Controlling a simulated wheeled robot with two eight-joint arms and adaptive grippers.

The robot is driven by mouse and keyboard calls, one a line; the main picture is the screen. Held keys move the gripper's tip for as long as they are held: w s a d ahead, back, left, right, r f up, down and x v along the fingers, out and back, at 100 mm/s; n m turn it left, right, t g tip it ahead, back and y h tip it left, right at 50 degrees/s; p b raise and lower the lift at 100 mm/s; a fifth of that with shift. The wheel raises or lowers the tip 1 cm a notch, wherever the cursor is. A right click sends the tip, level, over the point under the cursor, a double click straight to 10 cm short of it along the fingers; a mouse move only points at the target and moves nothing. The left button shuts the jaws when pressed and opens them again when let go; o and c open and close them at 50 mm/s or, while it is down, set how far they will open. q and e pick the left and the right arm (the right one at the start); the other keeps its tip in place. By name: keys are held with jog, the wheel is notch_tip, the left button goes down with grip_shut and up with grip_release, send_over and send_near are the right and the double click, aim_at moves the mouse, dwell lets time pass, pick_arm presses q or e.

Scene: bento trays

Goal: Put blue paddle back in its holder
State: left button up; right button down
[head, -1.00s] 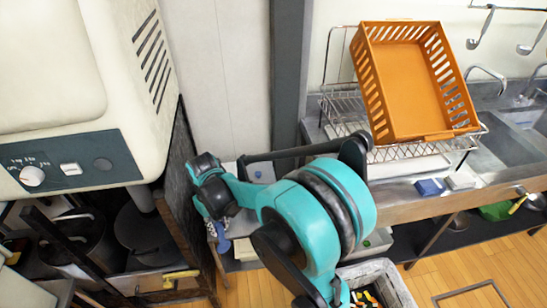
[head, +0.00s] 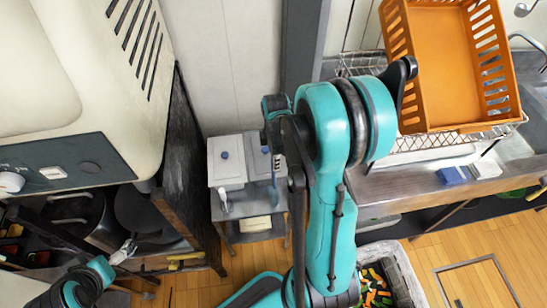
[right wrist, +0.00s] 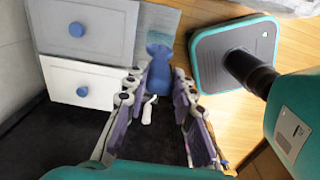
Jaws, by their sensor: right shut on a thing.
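The blue paddle (right wrist: 158,68) is between the fingertips of my right gripper (right wrist: 159,82) in the right wrist view; the gripper is shut on it. In the head view the right gripper hangs beside the small side table, mostly hidden by my own teal arm, and the paddle's outline is hard to make out. A small white upright object (head: 223,200), perhaps the holder, stands on the side table (head: 250,223), left of the right gripper. A white object (right wrist: 148,110) also shows beyond the fingers in the wrist view. My left gripper (head: 123,252) is low at the left, small and unclear.
A dark panel (head: 188,160) and the large cream machine (head: 90,80) close off the left. An orange basket (head: 445,65) sits on a wire rack at right. A grey crate (head: 403,275) stands on the floor.

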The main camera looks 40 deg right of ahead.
jog(key=b, duration=0.4)
send_over(275, 180)
jog(key=w, duration=0.1)
jog(key=f, duration=0.3)
jog(key=d+f, duration=0.1)
jog(key=f, duration=0.1)
jog(key=shift+w+f, duration=0.1)
jog(key=shift+w, duration=0.1)
jog(key=shift+f, duration=0.25)
jog(key=shift+f+b, duration=3.6)
jog(key=shift+f, duration=0.25)
jog(key=c, duration=0.6)
grip_release()
jog(key=shift+r, duration=0.15)
notch_tip(275, 180, up, 10)
jog(key=p, duration=0.8)
